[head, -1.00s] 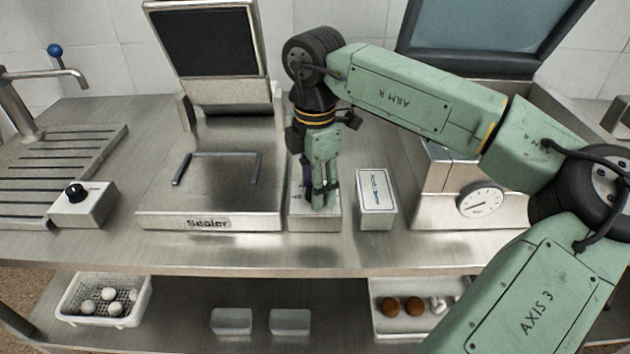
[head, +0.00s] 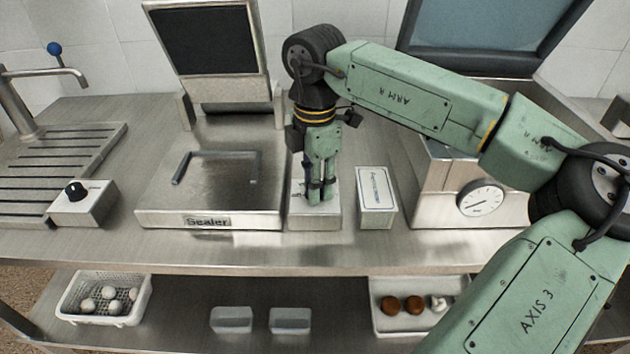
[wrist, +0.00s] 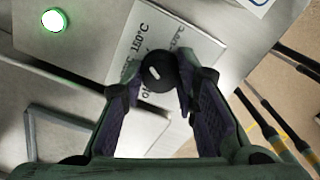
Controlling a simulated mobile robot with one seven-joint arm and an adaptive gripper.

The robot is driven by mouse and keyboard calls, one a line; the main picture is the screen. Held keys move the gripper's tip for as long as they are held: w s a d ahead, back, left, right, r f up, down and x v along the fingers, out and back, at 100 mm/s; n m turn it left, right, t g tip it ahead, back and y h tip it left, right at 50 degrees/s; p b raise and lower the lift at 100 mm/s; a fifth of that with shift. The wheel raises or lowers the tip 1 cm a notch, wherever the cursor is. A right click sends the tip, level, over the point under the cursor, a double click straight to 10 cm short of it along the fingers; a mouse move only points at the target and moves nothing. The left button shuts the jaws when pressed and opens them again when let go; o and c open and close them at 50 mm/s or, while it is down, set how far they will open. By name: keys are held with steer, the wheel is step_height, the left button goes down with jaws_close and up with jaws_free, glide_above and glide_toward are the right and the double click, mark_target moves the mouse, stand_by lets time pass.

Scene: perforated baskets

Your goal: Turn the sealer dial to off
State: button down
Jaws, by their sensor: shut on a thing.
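The sealer (head: 210,212) stands with its lid (head: 208,45) raised. Its grey control box (head: 300,218) is at its right side. My gripper (head: 320,196) points down over that box and is shut on the black dial, which the fingers hide in the head view. In the wrist view the dial (wrist: 158,72) with a white pointer mark sits between the fingertips of my gripper (wrist: 160,90). A white label plate (wrist: 165,40) behind it has temperature markings, including one that reads 150°C. Other markings are partly covered or blurred, so I cannot tell the setting.
A small box with another black knob (head: 76,190) is at the left. A white labelled box (head: 376,205) stands close right of my gripper, then a scale with a round gauge (head: 481,200). A green lit button (wrist: 54,20) shows in the wrist view. Baskets are on the lower shelf.

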steer(key=shift+f+b, duration=0.1)
steer(key=shift+b, duration=0.2)
steer(key=shift+n+b, duration=0.6)
steer(key=shift+n, duration=0.2)
steer(key=n+b, duration=0.2)
steer(key=n, duration=0.1)
steer(key=n+b, duration=0.2)
steer(key=n, duration=1.1)
steer(key=shift+b, duration=0.35)
steer(key=n, duration=0.6)
steer(key=c, duration=1.2)
jaws_free()
steer(key=shift+c, duration=0.2)
